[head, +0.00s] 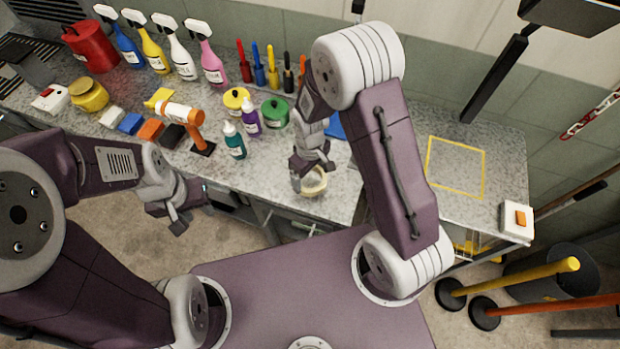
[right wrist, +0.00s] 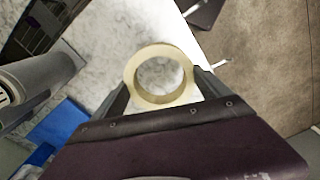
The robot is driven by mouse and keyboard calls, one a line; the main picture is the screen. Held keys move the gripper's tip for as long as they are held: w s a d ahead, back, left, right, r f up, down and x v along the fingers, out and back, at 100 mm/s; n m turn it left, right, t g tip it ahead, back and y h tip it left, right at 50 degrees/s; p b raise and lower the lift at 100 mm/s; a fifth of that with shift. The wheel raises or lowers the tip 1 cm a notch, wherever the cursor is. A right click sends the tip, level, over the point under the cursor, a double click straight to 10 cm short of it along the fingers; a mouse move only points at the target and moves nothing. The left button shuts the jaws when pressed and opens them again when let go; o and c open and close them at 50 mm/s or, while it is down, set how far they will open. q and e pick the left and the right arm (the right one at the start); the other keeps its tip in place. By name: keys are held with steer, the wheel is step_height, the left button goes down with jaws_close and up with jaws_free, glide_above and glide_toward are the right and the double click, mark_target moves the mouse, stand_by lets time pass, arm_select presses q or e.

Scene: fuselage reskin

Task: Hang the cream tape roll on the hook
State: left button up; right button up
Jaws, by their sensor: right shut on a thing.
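The cream tape roll (head: 314,184) is at the front edge of the speckled bench in the head view. My right gripper (head: 309,172) is shut on it. In the right wrist view the roll (right wrist: 160,98) sits between the two fingers, its round hole facing the camera, with the bench top visible through it. I cannot tell whether it touches the bench. My left gripper (head: 190,207) is open and empty in front of the bench, left of the roll. I cannot make out a hook for certain in either view.
Teal (head: 234,140) and purple (head: 250,117) bottles and a green tub (head: 275,112) stand left of the right gripper. Spray bottles line the back left. A yellow-outlined square (head: 456,167) on the right bench is empty. A white box (head: 517,220) is at the right corner.

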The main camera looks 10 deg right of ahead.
steer(key=shift+s+f+p, duration=0.2)
steer(key=shift+f+p, duration=0.25)
steer(key=shift+f, duration=0.8)
steer(key=shift+w+f, duration=0.25)
steer(key=shift+f, duration=0.25)
steer(key=shift+s+f, duration=0.15)
steer(key=shift+f, duration=0.1)
steer(key=o, duration=1.3)
steer(key=shift+c, duration=0.2)
steer(key=shift+r, duration=0.1)
